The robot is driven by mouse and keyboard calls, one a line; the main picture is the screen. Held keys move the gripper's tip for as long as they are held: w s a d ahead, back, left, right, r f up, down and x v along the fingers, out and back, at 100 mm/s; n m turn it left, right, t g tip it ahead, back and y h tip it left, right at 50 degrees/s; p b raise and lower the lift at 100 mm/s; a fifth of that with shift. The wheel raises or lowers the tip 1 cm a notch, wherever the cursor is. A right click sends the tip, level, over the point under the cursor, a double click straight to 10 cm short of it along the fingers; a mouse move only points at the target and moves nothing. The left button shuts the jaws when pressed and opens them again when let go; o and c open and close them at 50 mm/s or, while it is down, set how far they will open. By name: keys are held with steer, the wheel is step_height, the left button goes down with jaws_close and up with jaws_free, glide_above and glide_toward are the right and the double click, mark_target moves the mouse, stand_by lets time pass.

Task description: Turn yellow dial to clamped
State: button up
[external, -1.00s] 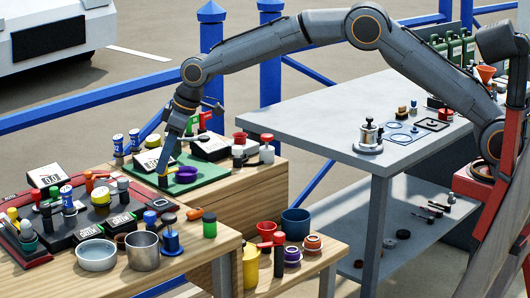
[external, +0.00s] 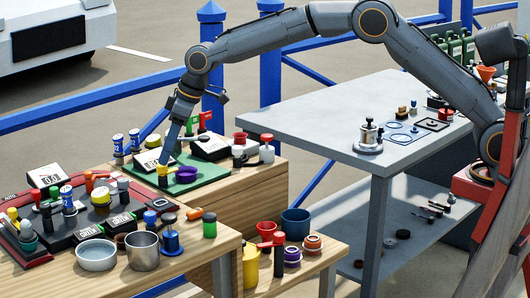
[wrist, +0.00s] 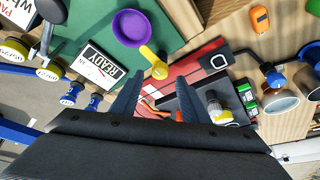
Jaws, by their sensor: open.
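The yellow dial (external: 163,171) is a small yellow piece on the green mat (external: 205,180), just left of a purple round cup (external: 187,174). In the wrist view, a yellow knob-like piece (wrist: 159,70) with a narrow arm shows just past the fingertips, beside the purple cup (wrist: 131,27). My gripper (external: 167,158) points down just above the yellow dial. In the wrist view its two fingers (wrist: 153,86) are apart, with nothing held between them. I cannot read any clamped mark on the dial.
A READY sign (wrist: 102,67) lies beside the dial on the mat. Blue-and-white bottles (external: 118,144) stand to the left. A red-edged tray (external: 40,258) crowded with tools is in front. A grey table (external: 290,122) stands at the right.

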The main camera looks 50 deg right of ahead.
steer(key=v, duration=0.4)
steer(key=shift+r+b, duration=0.3)
